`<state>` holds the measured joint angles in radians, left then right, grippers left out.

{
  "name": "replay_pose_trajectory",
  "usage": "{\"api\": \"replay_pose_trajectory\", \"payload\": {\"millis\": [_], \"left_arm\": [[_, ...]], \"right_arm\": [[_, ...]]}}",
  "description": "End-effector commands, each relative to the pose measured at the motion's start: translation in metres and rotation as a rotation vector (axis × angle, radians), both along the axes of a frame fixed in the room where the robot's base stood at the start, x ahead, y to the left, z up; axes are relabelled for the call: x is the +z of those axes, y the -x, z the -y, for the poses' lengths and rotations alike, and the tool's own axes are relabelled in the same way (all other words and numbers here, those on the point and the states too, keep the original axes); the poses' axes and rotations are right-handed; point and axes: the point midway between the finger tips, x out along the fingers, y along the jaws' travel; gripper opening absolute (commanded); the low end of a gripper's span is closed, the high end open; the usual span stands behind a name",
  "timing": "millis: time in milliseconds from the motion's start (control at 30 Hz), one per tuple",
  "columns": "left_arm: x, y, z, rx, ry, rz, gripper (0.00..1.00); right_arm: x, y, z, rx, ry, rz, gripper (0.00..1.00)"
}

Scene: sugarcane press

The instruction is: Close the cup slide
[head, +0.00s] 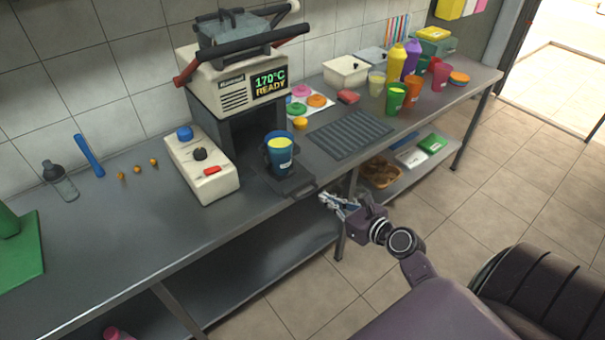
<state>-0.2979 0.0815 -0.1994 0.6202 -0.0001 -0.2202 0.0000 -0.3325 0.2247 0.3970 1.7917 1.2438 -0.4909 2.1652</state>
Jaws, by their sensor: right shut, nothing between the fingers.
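The cup slide (298,191) is a dark tray with a handle at its front, pulled out from under the sealing machine (226,82). A blue cup (281,163) with a yellow top stands upright in it. The machine's display reads 170°C READY. My right gripper (328,202) is shut and empty, just in front of the table edge and to the right of the slide's handle. It looks close to the handle; I cannot tell whether they touch. My left gripper is not in view.
A white control box (202,170) with knobs stands left of the slide. A dark drip mat (350,136) lies to the right, with several coloured cups and bottles beyond it. A lower shelf (265,254) runs under the table (130,228). The floor in front is clear.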

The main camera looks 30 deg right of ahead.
Motion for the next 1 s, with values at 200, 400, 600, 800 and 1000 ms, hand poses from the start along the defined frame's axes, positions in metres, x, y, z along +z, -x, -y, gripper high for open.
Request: {"api": "replay_pose_trajectory", "payload": {"millis": [200, 400, 600, 800, 1000], "left_arm": [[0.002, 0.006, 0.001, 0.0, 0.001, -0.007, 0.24], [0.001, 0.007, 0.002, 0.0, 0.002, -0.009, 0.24], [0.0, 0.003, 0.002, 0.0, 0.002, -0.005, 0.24], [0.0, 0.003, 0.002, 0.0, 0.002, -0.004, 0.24], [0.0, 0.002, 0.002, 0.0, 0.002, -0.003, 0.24]], "right_arm": [[-0.01, -0.033, -0.003, 0.002, 0.003, 0.0, 0.0], [-0.021, -0.065, -0.005, 0.001, 0.004, -0.001, 0.0], [-0.028, -0.085, -0.007, 0.002, 0.005, -0.003, 0.0], [-0.03, -0.09, -0.007, 0.002, 0.006, -0.003, 0.0], [-0.03, -0.09, -0.007, 0.002, 0.006, -0.003, 0.0]]}}
